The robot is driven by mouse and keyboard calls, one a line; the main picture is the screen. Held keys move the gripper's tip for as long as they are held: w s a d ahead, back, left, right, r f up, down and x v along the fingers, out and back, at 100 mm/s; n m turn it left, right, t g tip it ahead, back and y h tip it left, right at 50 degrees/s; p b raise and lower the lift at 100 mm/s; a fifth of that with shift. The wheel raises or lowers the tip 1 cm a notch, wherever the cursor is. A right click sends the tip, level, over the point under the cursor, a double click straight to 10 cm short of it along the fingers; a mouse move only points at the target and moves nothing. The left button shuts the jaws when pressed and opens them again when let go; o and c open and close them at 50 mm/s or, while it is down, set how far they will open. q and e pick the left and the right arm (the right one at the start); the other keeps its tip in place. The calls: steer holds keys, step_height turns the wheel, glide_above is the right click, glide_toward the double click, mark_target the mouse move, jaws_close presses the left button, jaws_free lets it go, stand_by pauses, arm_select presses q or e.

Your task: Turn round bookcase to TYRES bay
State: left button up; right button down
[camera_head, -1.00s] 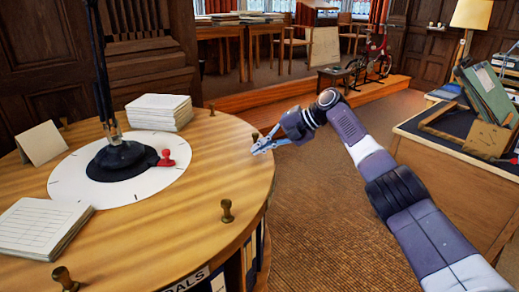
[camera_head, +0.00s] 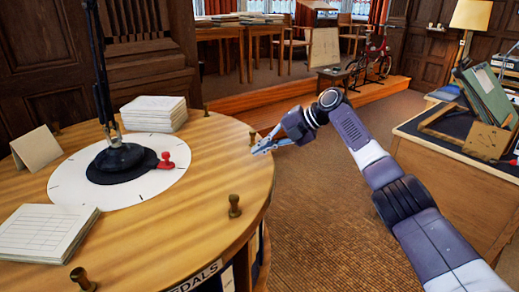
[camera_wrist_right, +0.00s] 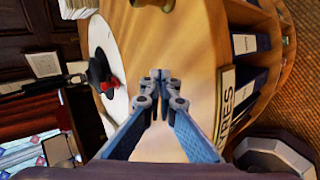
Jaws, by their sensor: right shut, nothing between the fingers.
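The round wooden bookcase (camera_head: 190,225) fills the left of the head view, with several small brass knobs around its top edge. One knob (camera_head: 234,206) stands near the front right rim. My right gripper (camera_head: 262,147) is shut and empty at the right rim, close beside another knob (camera_head: 252,137); I cannot tell whether they touch. A side label ending in "DALS" (camera_head: 200,276) shows at the front. In the right wrist view, the gripper (camera_wrist_right: 160,76) is over the top, and a partly hidden label (camera_wrist_right: 222,108) ends in "RES". My left gripper is out of view.
A white dial (camera_head: 75,190) with a red pointer (camera_head: 166,160) and a black lamp base (camera_head: 118,158) sits mid-top. Paper stacks (camera_head: 45,232) (camera_head: 153,113) and a folded card (camera_head: 36,148) lie around it. A desk (camera_head: 460,185) stands right; carpet (camera_head: 330,220) is open between.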

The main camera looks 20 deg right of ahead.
step_height(320, 180, up, 8)
steer(key=p, duration=0.4)
steer(key=shift+f, duration=0.15)
